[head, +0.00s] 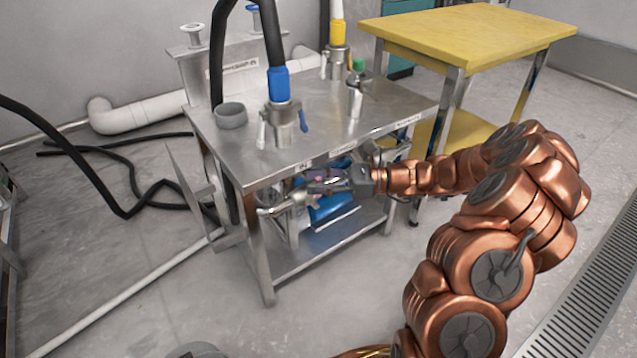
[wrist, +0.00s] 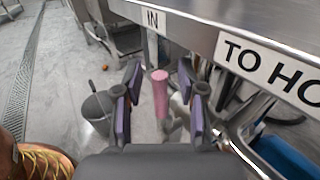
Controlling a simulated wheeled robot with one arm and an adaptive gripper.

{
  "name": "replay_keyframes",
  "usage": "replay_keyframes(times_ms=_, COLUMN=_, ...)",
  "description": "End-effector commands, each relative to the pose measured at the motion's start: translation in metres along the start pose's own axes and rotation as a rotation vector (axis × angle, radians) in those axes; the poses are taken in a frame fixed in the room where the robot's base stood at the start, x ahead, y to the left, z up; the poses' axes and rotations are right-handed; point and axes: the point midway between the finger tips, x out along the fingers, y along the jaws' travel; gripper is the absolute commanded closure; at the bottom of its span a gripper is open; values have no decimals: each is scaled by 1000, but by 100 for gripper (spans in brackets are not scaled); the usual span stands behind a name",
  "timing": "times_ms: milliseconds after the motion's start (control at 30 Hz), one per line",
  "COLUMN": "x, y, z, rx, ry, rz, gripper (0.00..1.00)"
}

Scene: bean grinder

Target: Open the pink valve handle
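The pink valve handle (wrist: 160,92) shows in the wrist view, below the edge of the metal table. It stands between the two purple-padded fingers of my gripper (wrist: 160,98), with a visible gap on either side. My gripper is open. I cannot tell how far the handle reaches in between the pads. In the head view my gripper (head: 322,184) is at the table's front side, just under the tabletop; the pink handle cannot be made out clearly there.
The metal table (head: 330,120) has its edge close above my gripper, with labels "IN" (wrist: 152,19) and "TO HO..." (wrist: 268,62). A blue object (head: 332,206) sits beneath the tabletop. A yellow-topped table (head: 465,35) stands at the right. The floor in front is clear.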

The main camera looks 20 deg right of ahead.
Motion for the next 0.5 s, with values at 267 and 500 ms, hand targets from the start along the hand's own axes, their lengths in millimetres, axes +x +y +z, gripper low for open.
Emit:
replay_keyframes(times_ms=267, x=0, y=0, z=0, rx=0, ry=0, rz=1, gripper=76)
replay_keyframes(times_ms=500, x=0, y=0, z=0, rx=0, ry=0, rz=1, gripper=100)
